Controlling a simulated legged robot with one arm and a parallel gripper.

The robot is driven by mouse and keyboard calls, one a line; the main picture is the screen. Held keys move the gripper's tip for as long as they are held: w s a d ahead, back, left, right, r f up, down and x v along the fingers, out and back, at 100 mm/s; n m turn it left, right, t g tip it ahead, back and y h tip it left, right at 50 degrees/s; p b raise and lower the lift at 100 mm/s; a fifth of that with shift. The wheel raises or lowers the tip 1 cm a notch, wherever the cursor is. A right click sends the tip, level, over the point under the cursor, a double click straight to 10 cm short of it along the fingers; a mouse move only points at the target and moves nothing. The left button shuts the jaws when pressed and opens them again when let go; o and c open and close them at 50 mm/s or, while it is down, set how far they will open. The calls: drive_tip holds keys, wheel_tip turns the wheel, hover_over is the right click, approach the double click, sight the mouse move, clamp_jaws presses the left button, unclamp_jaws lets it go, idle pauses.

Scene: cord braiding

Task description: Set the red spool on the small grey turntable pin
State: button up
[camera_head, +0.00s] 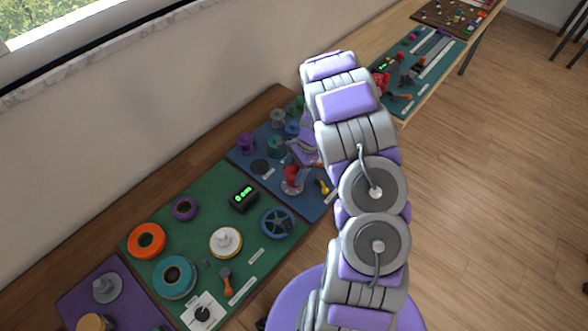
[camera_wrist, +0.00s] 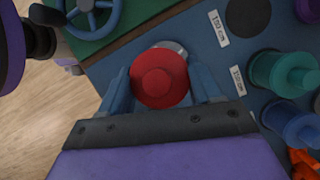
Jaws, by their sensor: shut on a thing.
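The red spool (camera_head: 291,173) is upright over the small grey turntable (camera_head: 292,188) on the blue mat. In the wrist view the spool (camera_wrist: 160,78) is seen end-on between the two blue-grey fingers of my gripper (camera_wrist: 159,85), which is shut on it. A grey rim of the turntable (camera_wrist: 173,47) shows just past the spool's far edge. The turntable pin is hidden by the spool. I cannot tell whether the spool rests on the turntable or hangs slightly above it.
A blue handwheel (camera_head: 278,223) stands on the green mat (camera_head: 262,198). A yellow-handled tool (camera_head: 323,186) lies close to the turntable. The wooden floor is beyond the bench edge.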

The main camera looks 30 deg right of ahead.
drive_tip(key=shift+w+d+r, duration=0.15)
drive_tip(key=shift+r, duration=0.1)
drive_tip(key=shift+r, duration=0.1)
drive_tip(key=shift+w+a+r+y+p, duration=0.1)
drive_tip(key=shift+a+r+y+p, duration=0.3)
drive_tip(key=shift+y, duration=0.1)
drive_tip(key=shift+d+f, duration=0.1)
drive_tip(key=shift+d, duration=0.05)
idle(0.4)
drive_tip(key=shift+f, duration=0.15)
idle(0.4)
drive_tip(key=shift+f, duration=1)
drive_tip(key=shift+f, duration=0.15)
